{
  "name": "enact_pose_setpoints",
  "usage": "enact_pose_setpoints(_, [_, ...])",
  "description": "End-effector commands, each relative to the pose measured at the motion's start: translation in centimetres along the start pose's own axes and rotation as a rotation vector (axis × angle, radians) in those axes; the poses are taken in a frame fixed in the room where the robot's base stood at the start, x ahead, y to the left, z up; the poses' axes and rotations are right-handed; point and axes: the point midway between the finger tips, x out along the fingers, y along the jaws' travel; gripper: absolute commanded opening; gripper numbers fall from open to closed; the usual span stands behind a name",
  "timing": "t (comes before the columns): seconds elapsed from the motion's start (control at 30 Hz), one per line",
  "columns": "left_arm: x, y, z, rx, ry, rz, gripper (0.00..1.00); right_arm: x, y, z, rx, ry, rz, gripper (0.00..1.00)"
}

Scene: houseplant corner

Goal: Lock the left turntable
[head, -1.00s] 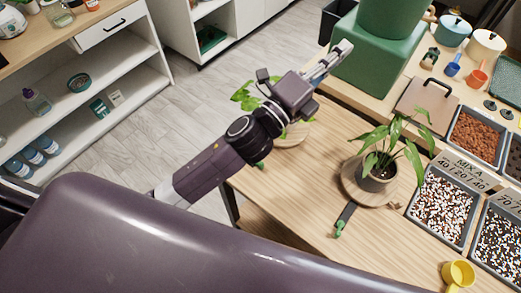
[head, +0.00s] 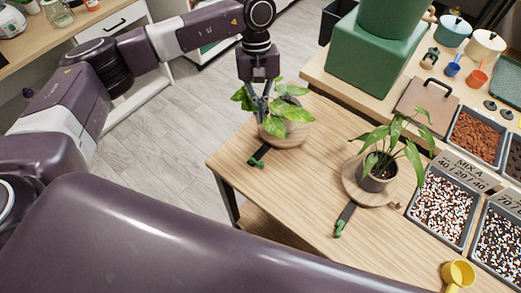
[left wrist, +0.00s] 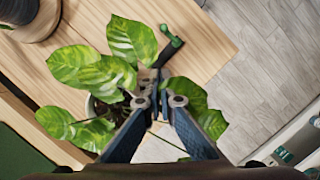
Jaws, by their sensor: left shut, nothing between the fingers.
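The left turntable (head: 290,142) is a round wooden disc near the table's far left edge. A potted plant with yellow-green variegated leaves (head: 296,111) stands on it and covers much of it. A dark lever with a green tip (head: 259,156) sticks out at its front; it also shows in the left wrist view (left wrist: 170,47). My left gripper (head: 264,112) is shut and empty, pointing down among the leaves, above and behind the lever. In the left wrist view the fingertips (left wrist: 150,84) overlap the leaves. Whether they touch anything is unclear. My right gripper is not in view.
A second turntable (head: 352,188) with a dark-potted plant (head: 375,181) and its own green-tipped lever (head: 345,220) stands to the right. The tabletop's front left is bare.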

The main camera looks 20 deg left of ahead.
Motion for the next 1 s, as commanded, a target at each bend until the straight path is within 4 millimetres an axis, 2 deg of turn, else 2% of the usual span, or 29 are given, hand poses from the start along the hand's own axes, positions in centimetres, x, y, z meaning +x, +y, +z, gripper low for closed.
enact_pose_setpoints(0.1, [-0.4, -0.9, -0.5, 0.005, 0.013, -0.030, 0.00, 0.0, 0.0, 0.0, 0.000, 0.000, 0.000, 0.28])
enact_pose_setpoints(0.37, [-0.3, -0.8, -0.4, 0.005, 0.010, -0.028, 0.00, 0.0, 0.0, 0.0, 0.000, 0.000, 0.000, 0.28])
enact_pose_setpoints(0.53, [0.7, -0.8, -0.3, 0.004, 0.007, -0.027, 0.00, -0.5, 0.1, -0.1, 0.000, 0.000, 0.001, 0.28])
enact_pose_setpoints(0.67, [2.7, -0.9, -0.2, 0.004, 0.005, -0.029, 0.00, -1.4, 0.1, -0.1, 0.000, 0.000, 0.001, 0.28])
enact_pose_setpoints(1.0, [9.8, -1.0, -0.1, 0.004, 0.004, -0.028, 0.00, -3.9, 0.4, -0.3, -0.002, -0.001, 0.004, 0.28])
